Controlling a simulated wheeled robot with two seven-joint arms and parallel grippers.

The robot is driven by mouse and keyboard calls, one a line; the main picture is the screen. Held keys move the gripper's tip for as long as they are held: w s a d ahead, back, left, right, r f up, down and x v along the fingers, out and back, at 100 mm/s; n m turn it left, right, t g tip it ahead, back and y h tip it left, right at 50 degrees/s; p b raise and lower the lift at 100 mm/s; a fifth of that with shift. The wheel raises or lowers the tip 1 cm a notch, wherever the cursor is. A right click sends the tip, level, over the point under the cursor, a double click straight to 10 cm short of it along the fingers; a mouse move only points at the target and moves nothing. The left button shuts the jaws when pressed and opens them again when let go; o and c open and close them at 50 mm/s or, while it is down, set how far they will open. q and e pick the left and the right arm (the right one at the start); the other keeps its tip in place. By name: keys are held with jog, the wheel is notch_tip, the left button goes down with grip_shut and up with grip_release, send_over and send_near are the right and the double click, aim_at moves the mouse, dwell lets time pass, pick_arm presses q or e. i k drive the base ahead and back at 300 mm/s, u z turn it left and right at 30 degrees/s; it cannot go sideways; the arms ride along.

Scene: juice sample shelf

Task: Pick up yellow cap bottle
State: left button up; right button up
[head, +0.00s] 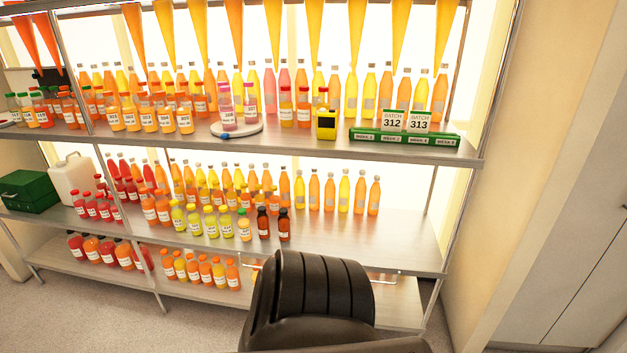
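Several small bottles of yellow-green juice (194,220) with white labels stand in a front row on the middle shelf (350,240). Their caps look yellowish, but they are small in the picture. At the right end of this row stand a bottle with a green cap (244,228) and two dark brown bottles (263,224). Small orange bottles (205,271) on the bottom shelf also seem to have yellow or orange caps. I cannot tell which single bottle is the yellow cap bottle. Neither gripper is in view.
A dark ribbed chair-like back (318,295) stands before the lower shelves at centre. The top shelf holds a yellow box (326,124), a round white tray (250,129) and a green batch rack (370,135). A white jug (72,180) stands left. The middle shelf's right front is bare.

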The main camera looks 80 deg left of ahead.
aim_at(194, 218)
jog(key=u, duration=1.5)
jog(key=k, duration=0.3)
jog(key=u, duration=2.05)
jog(key=i, duration=1.15)
jog(key=z, duration=0.75)
jog(key=i, duration=0.75)
jog(key=z, duration=0.3)
